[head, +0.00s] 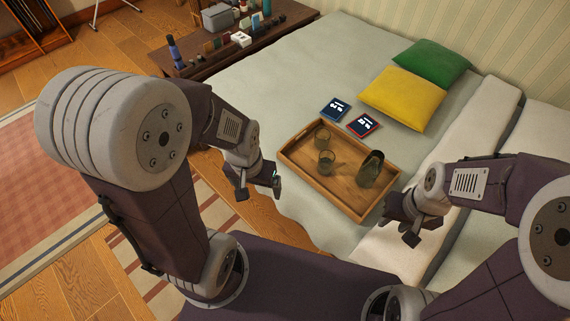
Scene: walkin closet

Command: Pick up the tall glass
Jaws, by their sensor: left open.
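The tall glass (370,169) is dark, greenish and see-through. It stands in the right part of a wooden tray (353,208) on the bed. Two shorter glasses, one farther back (321,136) and one nearer (326,163), stand in the tray to its left. My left gripper (259,192) is open and empty, outside the tray's left side by the bed's edge. My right gripper (399,229) appears open and empty, just outside the tray's near right corner, apart from the tall glass and closer to it than the left one.
Two dark booklets, one left (335,109) and one right (363,125), lie on the bed behind the tray. Yellow (402,98) and green (432,62) pillows lie farther back. A dark wooden table (290,25) with small items stands at the back left. The bed left of the booklets is clear.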

